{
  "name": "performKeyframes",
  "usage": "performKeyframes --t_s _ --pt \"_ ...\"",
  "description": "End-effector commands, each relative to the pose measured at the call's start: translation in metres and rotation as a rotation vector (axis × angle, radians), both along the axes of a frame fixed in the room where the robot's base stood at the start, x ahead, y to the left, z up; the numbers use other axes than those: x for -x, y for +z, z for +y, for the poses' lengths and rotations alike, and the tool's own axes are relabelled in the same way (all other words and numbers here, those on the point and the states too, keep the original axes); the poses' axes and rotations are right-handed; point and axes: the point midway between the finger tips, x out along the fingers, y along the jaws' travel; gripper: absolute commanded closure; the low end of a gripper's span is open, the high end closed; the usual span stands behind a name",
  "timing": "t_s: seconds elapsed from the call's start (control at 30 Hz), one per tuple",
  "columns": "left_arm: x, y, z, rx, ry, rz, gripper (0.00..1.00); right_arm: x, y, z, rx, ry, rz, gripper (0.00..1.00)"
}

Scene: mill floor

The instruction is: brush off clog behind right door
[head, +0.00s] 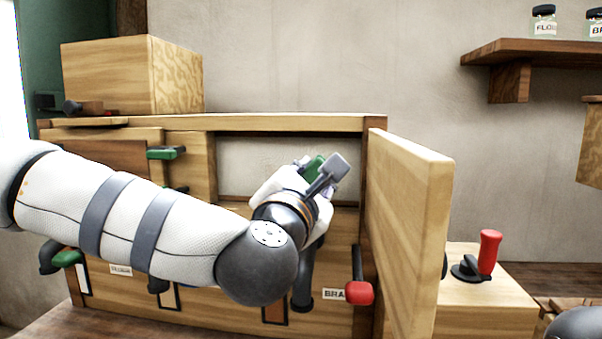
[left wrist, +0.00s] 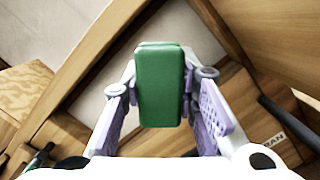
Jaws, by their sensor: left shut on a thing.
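My left gripper (head: 321,180) is in front of the opening on the right of the wooden cabinet (head: 290,122). It is shut on a green block (left wrist: 160,85), which looks like the back of a brush; no bristles show. Part of the green block shows beside the fingers in the head view (head: 314,166). The right door (head: 408,220) is swung open, out from the cabinet's right side. I cannot make out a clog; my left arm and hand cover part of the opening.
A red-handled lever (head: 359,290) sticks out low beside the open door, near a BRAN label (head: 332,294). A green handle (head: 166,153) is on the left. A wooden box with a red knob (head: 489,252) stands right of the door. A shelf (head: 530,52) hangs upper right.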

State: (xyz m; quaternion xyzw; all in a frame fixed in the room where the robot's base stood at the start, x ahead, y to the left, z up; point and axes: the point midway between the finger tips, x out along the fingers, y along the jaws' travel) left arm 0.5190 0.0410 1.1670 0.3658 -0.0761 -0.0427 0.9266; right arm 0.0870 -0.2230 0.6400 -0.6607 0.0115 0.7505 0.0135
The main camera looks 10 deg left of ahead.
Motion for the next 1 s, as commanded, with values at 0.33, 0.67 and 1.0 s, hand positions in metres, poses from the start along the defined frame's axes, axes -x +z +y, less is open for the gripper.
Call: performKeyframes --t_s 0.33,0.67,1.0 --pt "-0.012 -0.012 0.068 0.354 0.011 0.013 0.95 0.017 -0.015 0.000 -0.001 -0.002 0.064 0.60" --pt "-0.011 -0.021 0.134 0.780 0.001 0.028 0.95 0.029 -0.027 0.000 -0.001 -0.005 0.107 0.60" --pt "-0.053 -0.024 0.133 0.785 0.001 0.030 0.95 0.045 -0.043 0.000 -0.001 -0.003 0.163 0.60"
